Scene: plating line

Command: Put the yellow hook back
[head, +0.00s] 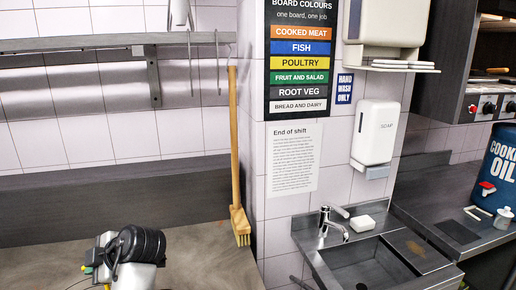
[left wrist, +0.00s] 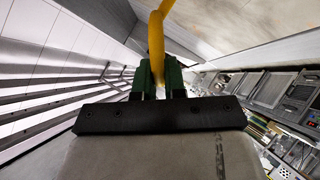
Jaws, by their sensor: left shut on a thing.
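The yellow hook (left wrist: 155,40) is a thick curved piece at the top middle of the left wrist view. My left gripper (left wrist: 157,80) has green fingers shut on the hook's lower part; the hook's curve rises beyond the fingertips and runs out of the picture. In the head view my left wrist shows at the bottom left, in front of the grey worktop; its fingers and the hook cannot be made out there. Thin metal hooks (head: 217,62) hang below the wall shelf (head: 75,43) at the upper left. My right gripper is in neither view.
A wooden broom (head: 235,150) stands upright against the wall corner. A sink (head: 370,262) with a tap (head: 330,222) lies at the lower right, below a soap dispenser (head: 376,135). A blue oil drum (head: 500,165) is at the far right. The worktop (head: 190,255) near the broom is clear.

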